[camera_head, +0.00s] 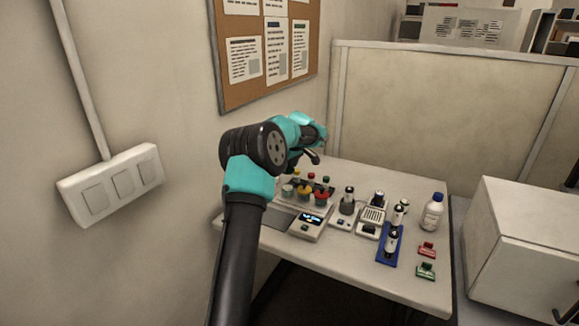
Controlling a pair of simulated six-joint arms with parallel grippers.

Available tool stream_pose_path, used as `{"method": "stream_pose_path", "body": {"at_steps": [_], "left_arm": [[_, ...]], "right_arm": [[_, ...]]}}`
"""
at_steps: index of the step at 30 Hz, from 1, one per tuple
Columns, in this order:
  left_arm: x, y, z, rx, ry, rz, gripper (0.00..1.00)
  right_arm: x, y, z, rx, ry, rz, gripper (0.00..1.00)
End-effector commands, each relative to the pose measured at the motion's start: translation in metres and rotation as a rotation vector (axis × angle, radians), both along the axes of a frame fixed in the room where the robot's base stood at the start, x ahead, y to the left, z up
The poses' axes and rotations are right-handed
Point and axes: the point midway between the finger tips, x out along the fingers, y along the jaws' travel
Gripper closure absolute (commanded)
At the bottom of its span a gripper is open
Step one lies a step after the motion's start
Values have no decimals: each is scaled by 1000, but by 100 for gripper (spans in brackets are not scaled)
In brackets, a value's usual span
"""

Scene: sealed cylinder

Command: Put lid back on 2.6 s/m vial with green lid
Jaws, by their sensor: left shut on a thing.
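My left gripper (313,156) is at the back left of the table, above and behind a rack of small vials. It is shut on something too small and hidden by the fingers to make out. A small green top (326,180) shows at the right of the back row, near red tops (311,176). In front of these are larger containers, one yellow (304,192) and one red (321,197). I cannot read any label, so I cannot tell which vial is the 2.6 s/m one. My right gripper is not in view.
A partition (430,120) stands behind.

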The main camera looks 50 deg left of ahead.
Motion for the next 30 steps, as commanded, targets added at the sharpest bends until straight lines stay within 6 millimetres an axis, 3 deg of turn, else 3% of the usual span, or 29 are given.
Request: {"method": "stream_pose_path", "body": {"at_steps": [8,30], "left_arm": [[0,0,-9,0,0,-1,65],[0,0,-61,0,0,-1,65]], "right_arm": [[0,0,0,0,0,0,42],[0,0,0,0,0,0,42]]}}
